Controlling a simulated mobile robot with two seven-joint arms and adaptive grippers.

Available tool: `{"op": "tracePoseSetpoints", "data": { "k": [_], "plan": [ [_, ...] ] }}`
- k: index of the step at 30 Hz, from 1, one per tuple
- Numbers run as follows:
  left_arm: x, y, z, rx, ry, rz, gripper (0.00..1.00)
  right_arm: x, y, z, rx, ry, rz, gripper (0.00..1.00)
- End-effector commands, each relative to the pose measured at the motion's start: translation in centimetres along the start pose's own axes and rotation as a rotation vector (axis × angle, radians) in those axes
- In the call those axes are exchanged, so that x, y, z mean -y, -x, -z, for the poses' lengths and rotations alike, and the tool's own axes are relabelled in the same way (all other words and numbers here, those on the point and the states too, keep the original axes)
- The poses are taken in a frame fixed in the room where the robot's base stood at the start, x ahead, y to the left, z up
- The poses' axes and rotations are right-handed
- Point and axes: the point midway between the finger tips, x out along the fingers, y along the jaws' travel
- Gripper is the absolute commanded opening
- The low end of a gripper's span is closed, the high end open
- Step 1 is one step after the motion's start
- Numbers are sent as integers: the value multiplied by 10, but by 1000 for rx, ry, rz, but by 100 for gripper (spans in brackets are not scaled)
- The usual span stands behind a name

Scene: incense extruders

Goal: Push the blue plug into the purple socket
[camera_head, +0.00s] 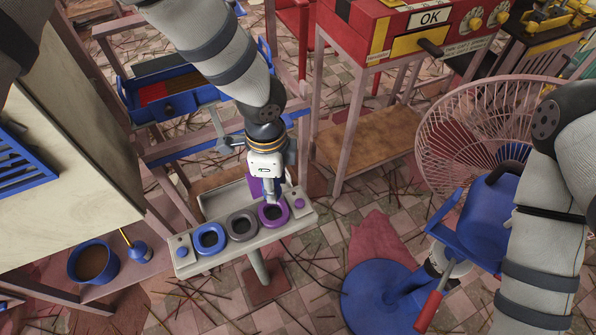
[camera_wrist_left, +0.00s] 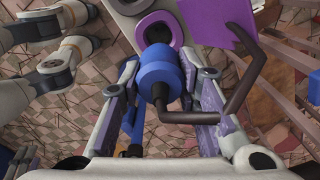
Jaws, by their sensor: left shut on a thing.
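The blue plug (camera_wrist_left: 158,75) sits between the fingers of my left gripper (camera_wrist_left: 160,100), which is shut on it. The purple socket (camera_head: 273,213) is the right-hand ring of a pale panel with three rings. The purple socket also shows in the wrist view (camera_wrist_left: 157,28), just beyond the plug's far end. My left gripper (camera_head: 270,192) points down over it in the head view and hides most of the plug. I cannot tell whether the plug touches the socket or has entered its hole. My right arm shows, but I cannot make out its gripper.
A blue ring (camera_head: 209,238) and a grey ring (camera_head: 241,225) lie left of the purple socket on the panel (camera_head: 222,255). A purple sheet (camera_wrist_left: 215,20) and a bent dark rod (camera_wrist_left: 240,90) are close to my left gripper. A large fan (camera_head: 470,130) stands at right.

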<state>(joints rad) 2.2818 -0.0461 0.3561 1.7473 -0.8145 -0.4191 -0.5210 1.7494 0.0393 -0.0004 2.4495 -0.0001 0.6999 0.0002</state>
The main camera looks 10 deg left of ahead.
Motion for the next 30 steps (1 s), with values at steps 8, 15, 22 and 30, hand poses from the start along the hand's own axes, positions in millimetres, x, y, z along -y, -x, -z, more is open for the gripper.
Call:
{"op": "tracePoseSetpoints", "data": {
  "k": [8,15,22,30],
  "plan": [
    [0,-20,-3,1,-10,-7,2,0,-9,-5,26,0,-1,40],
    [-1,-49,-3,1,-9,-10,2,-1,-26,-15,70,1,-3,40],
    [0,-59,-3,-1,-7,-3,2,-1,-31,-18,84,2,-4,40],
    [1,-57,-3,-1,-7,0,2,-1,-29,-16,79,2,-4,40]
  ]
}}
